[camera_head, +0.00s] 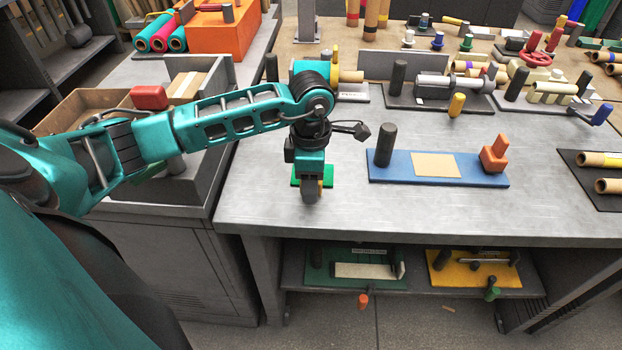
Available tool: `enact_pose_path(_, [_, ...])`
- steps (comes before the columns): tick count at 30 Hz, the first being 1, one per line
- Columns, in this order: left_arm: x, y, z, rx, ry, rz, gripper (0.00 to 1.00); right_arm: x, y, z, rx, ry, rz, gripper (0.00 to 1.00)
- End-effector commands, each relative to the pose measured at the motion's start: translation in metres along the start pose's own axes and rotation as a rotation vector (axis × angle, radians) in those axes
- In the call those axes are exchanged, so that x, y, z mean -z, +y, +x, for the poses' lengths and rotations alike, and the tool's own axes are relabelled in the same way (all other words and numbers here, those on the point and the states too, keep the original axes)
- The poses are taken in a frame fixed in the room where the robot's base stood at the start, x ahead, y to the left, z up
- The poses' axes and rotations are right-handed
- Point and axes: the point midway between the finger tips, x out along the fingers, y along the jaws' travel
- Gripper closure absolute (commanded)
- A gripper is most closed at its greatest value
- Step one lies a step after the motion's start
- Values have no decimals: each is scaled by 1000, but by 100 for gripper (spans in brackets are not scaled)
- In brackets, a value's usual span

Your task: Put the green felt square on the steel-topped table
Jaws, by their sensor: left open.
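The green felt square (298,175) shows at the front left of the steel-topped table (340,215). It appears to lie flat on the bare metal near the front edge. My left gripper (311,192) points down right over it and hides its middle. The gripper is open. I cannot tell whether its fingers touch the felt. My right gripper is not in view.
A blue board (390,168) with a dark post, a tan square (436,165) and an orange block (494,155) lies to the right. Racks and rolls crowd the back. A grey cabinet with a cardboard box (70,112) stands left. The table's front strip is clear.

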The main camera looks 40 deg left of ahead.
Motion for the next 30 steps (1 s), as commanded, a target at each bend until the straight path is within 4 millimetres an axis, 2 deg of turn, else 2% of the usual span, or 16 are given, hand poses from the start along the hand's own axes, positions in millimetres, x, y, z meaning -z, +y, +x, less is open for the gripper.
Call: enact_pose_path(30, [0, 5, -25, -1, 1, 0, 54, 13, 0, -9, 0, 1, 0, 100])
